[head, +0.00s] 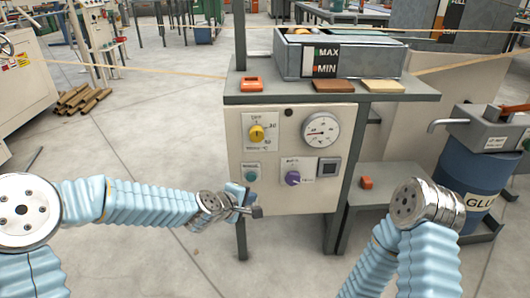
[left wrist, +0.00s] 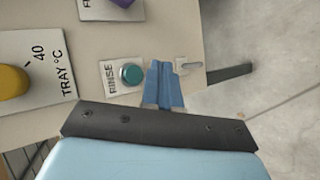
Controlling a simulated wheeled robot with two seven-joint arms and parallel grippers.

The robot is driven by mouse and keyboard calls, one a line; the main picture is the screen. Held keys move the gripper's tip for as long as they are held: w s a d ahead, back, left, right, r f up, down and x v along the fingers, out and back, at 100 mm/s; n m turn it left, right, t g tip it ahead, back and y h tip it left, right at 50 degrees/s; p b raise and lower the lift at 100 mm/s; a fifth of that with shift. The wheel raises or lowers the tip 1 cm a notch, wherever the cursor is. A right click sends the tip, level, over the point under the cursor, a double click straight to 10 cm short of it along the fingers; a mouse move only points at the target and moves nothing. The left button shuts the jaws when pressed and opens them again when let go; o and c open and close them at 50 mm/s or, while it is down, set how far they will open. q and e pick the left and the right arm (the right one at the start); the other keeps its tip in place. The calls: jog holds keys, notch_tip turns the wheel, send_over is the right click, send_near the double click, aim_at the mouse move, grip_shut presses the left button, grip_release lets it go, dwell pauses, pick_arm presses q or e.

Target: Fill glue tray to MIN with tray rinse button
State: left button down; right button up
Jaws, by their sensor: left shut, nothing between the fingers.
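The glue tray (head: 292,61) is a grey metal trough on top of the machine, with a MAX/MIN plate (head: 325,62) on its front. Its glue level cannot be read from here. The tray rinse button (head: 251,174) is a small round teal button low on the left of the cream panel. It also shows in the left wrist view (left wrist: 131,74), beside the word RINSE. My left gripper (head: 252,207) is shut and empty, just below the button. In the left wrist view its blue fingertips (left wrist: 164,72) are to the right of the button, seemingly apart from it. My right gripper is not visible.
The panel (head: 315,198) also has a yellow knob (head: 257,133), a gauge (head: 321,130) and a purple knob (head: 292,178). A blue glue barrel (head: 475,180) stands at the right. An orange block (head: 252,85) lies on the machine ledge.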

aim_at(251, 177)
pick_arm(q)
jog(key=s+m+h+b, duration=0.1)
jog(key=m, duration=0.3)
jog(key=s+m+h+b, duration=0.1)
jog(key=m+b, duration=0.1)
jog(key=m, duration=0.3)
jog(key=s+m+h+b, duration=0.1)
jog(key=m+b, duration=0.1)
jog(key=m, duration=0.3)
jog(key=shift+s+a+f+t, duration=0.1)
jog(key=shift+s+f+t, duration=0.25)
jog(key=shift+t, duration=0.05)
jog(key=w+p, duration=0.2)
jog(key=w, duration=0.6)
jog(key=shift+w+p, duration=0.4)
jog(key=shift+w, duration=0.1)
dwell(0.8)
jog(key=shift+w, duration=0.3)
